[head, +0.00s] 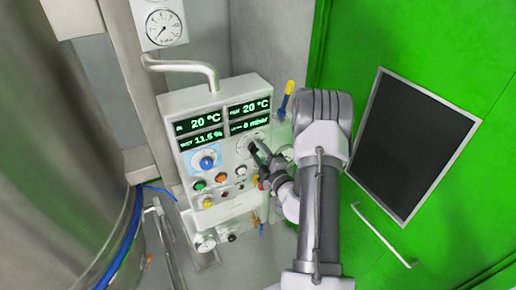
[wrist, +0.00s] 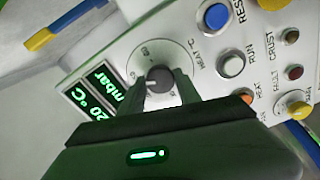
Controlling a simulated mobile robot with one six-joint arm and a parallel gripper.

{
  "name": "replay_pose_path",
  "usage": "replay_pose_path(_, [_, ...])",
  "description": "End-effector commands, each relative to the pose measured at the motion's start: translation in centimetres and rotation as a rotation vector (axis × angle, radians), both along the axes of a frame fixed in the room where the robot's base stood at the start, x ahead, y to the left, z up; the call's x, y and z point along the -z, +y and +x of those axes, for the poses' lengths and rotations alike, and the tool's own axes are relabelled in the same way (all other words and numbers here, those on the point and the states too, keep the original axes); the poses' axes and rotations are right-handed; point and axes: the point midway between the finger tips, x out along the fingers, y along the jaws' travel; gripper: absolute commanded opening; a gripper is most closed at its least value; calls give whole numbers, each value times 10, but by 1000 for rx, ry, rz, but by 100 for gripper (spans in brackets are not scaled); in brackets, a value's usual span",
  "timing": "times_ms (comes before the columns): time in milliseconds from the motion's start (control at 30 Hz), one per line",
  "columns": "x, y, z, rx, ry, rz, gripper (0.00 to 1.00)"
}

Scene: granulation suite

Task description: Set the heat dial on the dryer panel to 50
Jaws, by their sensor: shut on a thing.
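The heat dial is on the dryer panel (head: 185,103). Its dark round knob (wrist: 160,78) sits at the middle of a pale scale plate marked "HEAT °C" in the wrist view. In the head view the dial's plate (head: 242,143) shows at the panel's right side, partly covered by my gripper (head: 259,153). In the wrist view my gripper (wrist: 165,92) has one finger on each side of the knob and is shut on it. Some scale numbers show, but the fingers hide part of the plate and I cannot read the knob's setting.
Displays above the dial read 20 °C, among others. A blue knob (head: 207,162) is left of the dial; buttons, including an orange one (head: 221,178), sit below. A yellow-and-blue handle (head: 287,98) stands beside the panel. A steel vessel (head: 50,160) fills the left.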

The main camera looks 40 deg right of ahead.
Motion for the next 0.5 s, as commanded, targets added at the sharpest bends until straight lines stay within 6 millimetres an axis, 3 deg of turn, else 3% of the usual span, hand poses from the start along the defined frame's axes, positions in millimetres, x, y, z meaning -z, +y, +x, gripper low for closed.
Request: replay_pose_path(500, [0, 0, 0, 0, -14, 52, 0])
